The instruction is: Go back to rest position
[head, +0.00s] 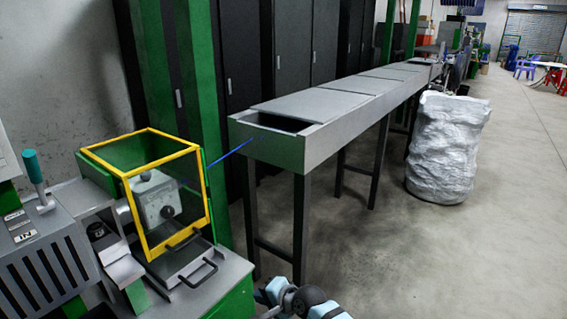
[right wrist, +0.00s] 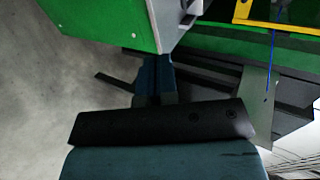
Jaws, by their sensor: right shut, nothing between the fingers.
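The blue cable (head: 232,153) runs as a thin straight line between the yellow-framed guard box (head: 152,255) and the near end of the long grey trough (head: 275,148). It also shows at the right of the right wrist view (right wrist: 270,62). My right gripper (right wrist: 154,80) shows in the right wrist view, shut and empty, apart from the cable. Part of my right arm shows at the bottom of the head view, in front of the machine; its fingertips are not clear there. My left gripper is not in view.
A green machine panel (right wrist: 110,22) is close to my right gripper in the right wrist view. A machine with a teal-handled lever (head: 35,172) stands at the left. A white wrapped sack (head: 447,148) stands right of the trough. Open concrete floor (head: 470,255) lies at the right.

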